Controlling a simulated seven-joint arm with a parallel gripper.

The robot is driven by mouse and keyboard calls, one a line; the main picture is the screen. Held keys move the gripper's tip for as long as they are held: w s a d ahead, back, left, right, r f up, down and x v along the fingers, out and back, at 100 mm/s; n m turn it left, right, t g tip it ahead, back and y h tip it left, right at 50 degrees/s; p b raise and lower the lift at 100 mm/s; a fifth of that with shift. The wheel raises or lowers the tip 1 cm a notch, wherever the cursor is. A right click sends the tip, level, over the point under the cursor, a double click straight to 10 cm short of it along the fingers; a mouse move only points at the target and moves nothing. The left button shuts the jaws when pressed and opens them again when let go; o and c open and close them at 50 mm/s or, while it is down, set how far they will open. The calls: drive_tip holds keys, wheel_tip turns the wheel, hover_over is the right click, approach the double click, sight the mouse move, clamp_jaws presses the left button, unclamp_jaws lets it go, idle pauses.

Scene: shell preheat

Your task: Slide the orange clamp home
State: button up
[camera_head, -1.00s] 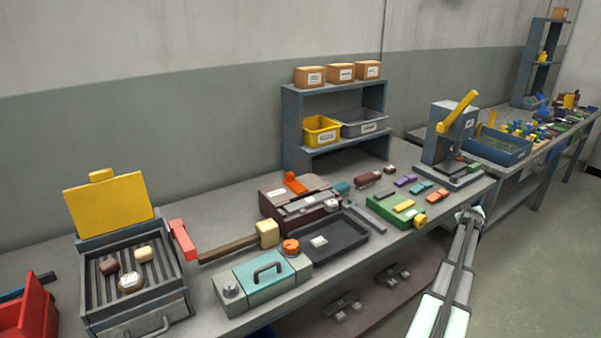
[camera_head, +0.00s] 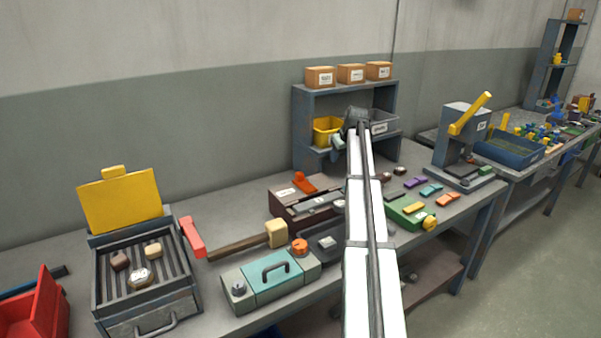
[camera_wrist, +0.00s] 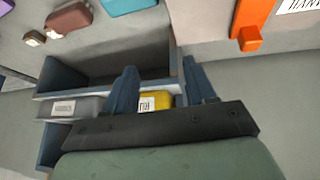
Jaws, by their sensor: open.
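The orange clamp (camera_head: 305,182) sits on top of a dark brown fixture (camera_head: 288,206) with a grey rail, on the bench in the head view. In the wrist view the orange clamp (camera_wrist: 250,25) shows at the upper right, beside a white label. My gripper (camera_head: 338,141) is raised above the bench, in front of the shelf and to the upper right of the clamp in the head view. In the wrist view its two dark blue fingers (camera_wrist: 160,68) stand apart with nothing held between them. My arm hides the fixture's right end and part of the dark tray.
A shelf (camera_head: 304,112) with boxes and a yellow bin (camera_head: 327,131) stands behind the fixture. A teal-lidded case (camera_head: 270,275), a mallet (camera_head: 250,243) and a dark tray (camera_head: 322,250) lie in front. A green block (camera_head: 404,211) and a lever press (camera_head: 462,140) are to the right.

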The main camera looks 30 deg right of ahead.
drive_tip(key=n+g+y, duration=0.1)
drive_tip(key=y, duration=0.1)
approach(300, 173)
drive_tip(key=v, duration=0.5)
drive_tip(key=x, duration=1.4)
clamp_jaws()
drive_tip(key=shift+s, duration=0.1)
